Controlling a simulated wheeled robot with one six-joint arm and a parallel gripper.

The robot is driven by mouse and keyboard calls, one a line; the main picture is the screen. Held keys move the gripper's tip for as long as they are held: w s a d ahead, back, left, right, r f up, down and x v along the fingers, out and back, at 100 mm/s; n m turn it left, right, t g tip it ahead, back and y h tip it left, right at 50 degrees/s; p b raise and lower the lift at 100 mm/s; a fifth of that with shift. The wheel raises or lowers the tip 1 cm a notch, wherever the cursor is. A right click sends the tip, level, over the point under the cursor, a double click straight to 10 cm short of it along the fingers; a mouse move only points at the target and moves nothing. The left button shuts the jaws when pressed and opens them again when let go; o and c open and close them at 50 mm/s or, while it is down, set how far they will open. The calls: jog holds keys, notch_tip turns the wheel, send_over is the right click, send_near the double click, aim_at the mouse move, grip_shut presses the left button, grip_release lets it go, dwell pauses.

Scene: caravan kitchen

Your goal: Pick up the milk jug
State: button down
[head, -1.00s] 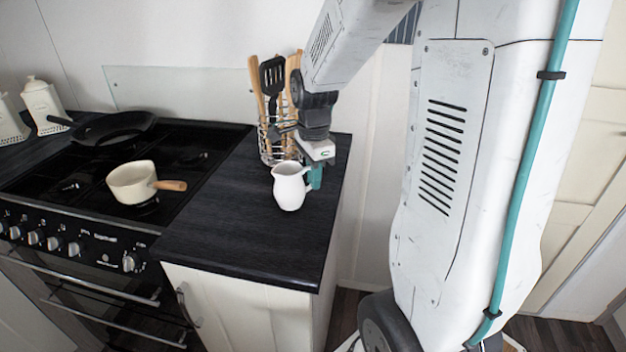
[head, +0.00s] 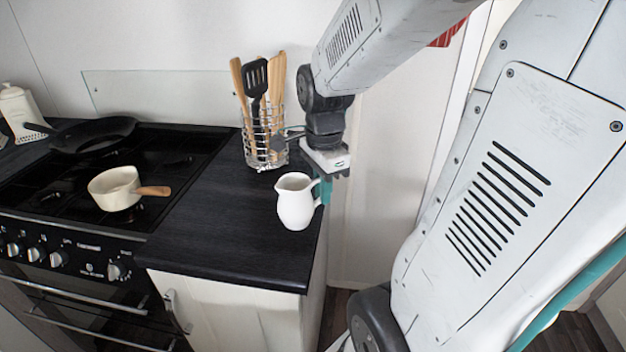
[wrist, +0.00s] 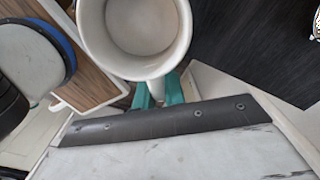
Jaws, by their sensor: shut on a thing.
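The white milk jug (head: 296,207) is upright at the right edge of the dark countertop in the head view. Its open mouth shows from above in the wrist view (wrist: 136,28), and it looks empty. My gripper (head: 322,190) has teal fingers and comes from above on the jug's right side. In the wrist view the teal fingers (wrist: 157,93) are shut on the jug's handle, which they mostly hide. I cannot tell for certain whether the jug's base touches the counter.
A wire holder with wooden utensils and a black spatula (head: 262,135) stands just behind the jug, close to my wrist. A cream saucepan (head: 117,188) and a black frying pan (head: 92,135) sit on the stove to the left. The countertop (head: 215,225) left of the jug is clear.

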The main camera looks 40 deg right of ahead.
jog(key=s+a, duration=0.1)
jog(key=s, duration=0.5)
jog(key=shift+a+r, duration=0.15)
jog(key=shift+r, duration=0.15)
dwell(2.6)
